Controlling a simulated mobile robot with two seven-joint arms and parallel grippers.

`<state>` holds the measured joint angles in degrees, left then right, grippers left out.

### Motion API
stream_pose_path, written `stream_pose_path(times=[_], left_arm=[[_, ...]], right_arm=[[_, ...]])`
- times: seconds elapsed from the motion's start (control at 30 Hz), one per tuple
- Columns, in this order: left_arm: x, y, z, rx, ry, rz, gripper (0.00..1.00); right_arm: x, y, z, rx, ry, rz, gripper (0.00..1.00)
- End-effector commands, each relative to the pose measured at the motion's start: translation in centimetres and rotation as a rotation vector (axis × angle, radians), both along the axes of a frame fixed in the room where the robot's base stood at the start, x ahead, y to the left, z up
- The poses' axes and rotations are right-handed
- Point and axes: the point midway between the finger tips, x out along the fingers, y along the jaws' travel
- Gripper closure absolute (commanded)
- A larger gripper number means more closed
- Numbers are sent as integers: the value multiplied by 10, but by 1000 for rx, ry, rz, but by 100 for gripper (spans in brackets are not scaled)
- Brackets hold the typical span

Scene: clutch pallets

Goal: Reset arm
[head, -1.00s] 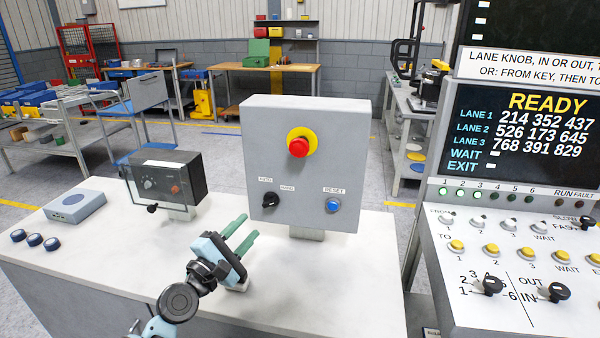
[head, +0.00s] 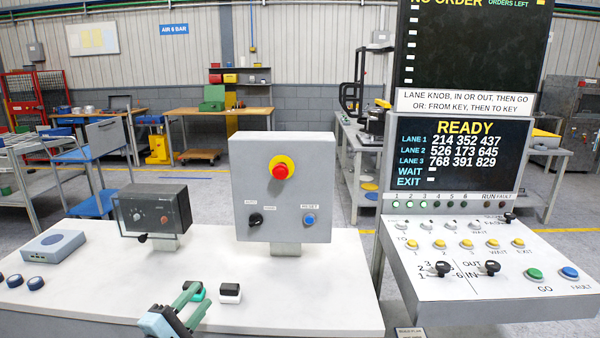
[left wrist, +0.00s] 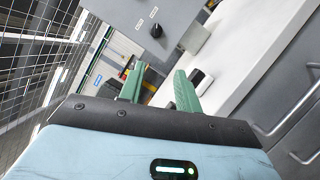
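My left gripper (head: 194,298) is low in the head view, over the white table top (head: 330,285), in front of the grey control box (head: 248,165). Its two green fingers are apart with nothing between them, as the left wrist view shows too (left wrist: 158,88). The box carries a red emergency stop on a yellow ring (head: 281,169), a black selector knob (head: 256,219) marked AUTO at its left, and a blue RESET button (head: 309,219). The gripper is clear of the box. My right gripper is in neither view.
A small black-and-white block (head: 230,293) is beside the gripper; another (head: 196,291) is partly behind its fingers. A dark box with knobs (head: 153,210) stands left. Right is a sloped operator panel (head: 480,265) under a screen reading READY (head: 460,150).

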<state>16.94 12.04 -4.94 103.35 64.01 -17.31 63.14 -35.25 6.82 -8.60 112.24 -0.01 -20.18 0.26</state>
Motion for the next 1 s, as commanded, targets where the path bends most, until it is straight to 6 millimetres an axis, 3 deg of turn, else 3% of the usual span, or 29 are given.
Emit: stream_pose_path(times=[0.03,0.27,0.47,0.6,0.8,0.9,1.0], left_arm=[[-9,-2,-20,64,18,10,66],[-60,-9,-106,453,66,35,66],[-143,-14,-197,937,113,-26,66],[-217,-15,-251,1307,123,-140,66],[-310,-14,-296,1727,85,-354,66],[-339,-13,-305,1850,61,-435,66],[-354,-12,-309,1914,43,-480,66]], right_arm=[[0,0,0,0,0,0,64],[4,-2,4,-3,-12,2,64],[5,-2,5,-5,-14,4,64],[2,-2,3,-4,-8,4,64],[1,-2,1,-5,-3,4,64],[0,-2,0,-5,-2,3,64],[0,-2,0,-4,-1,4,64]])
